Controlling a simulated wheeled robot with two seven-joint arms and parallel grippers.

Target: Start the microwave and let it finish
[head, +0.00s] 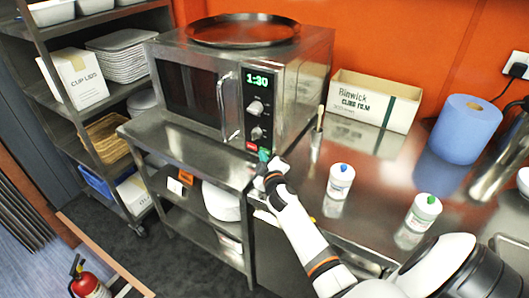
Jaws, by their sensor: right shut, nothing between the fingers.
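The steel microwave (186,92) stands on the steel counter at the back, its door closed. Its green display (257,80) reads 1:30. Two knobs sit below the display, and a red button (251,146) is at the panel's bottom. A green button (264,155) shows beside the red one. My right gripper (265,167) is shut and empty, with its tips right at the green button; I cannot tell whether they touch it. My left gripper is not in view.
A round dark tray (243,30) lies on top of the microwave. Shelving (52,124) stands at the left.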

